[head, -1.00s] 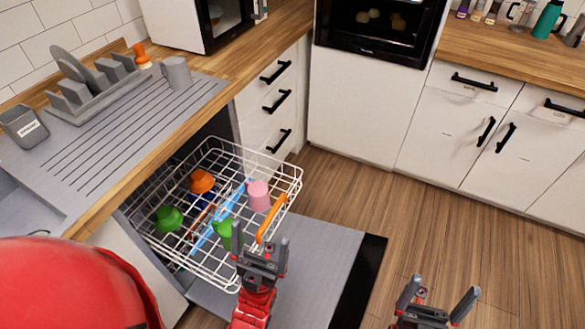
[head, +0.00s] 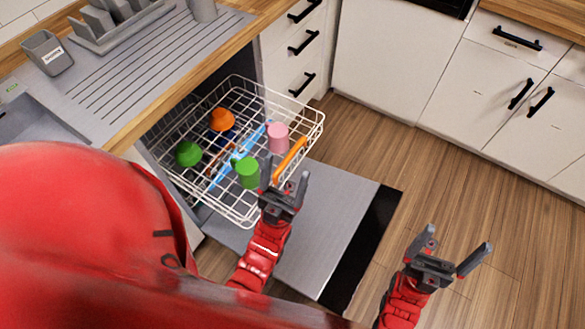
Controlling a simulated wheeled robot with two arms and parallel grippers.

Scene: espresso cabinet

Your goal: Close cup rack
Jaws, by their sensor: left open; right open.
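The white wire cup rack (head: 215,200) is pulled out of the dishwasher under the counter. It holds a pink cup (head: 278,138), green cups (head: 247,172), an orange cup (head: 222,119) and a blue utensil (head: 239,157). An orange handle (head: 290,155) sits on the rack's front edge. My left gripper (head: 284,180) is open at the rack's front, close below the orange handle; I cannot tell whether it touches. My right gripper (head: 447,254) is open and empty, over the floor to the right of the dishwasher door.
The dishwasher door (head: 325,235) lies folded down under the rack. A grey drainboard (head: 140,75) tops the counter above. The wooden floor (head: 400,160) at right is clear.

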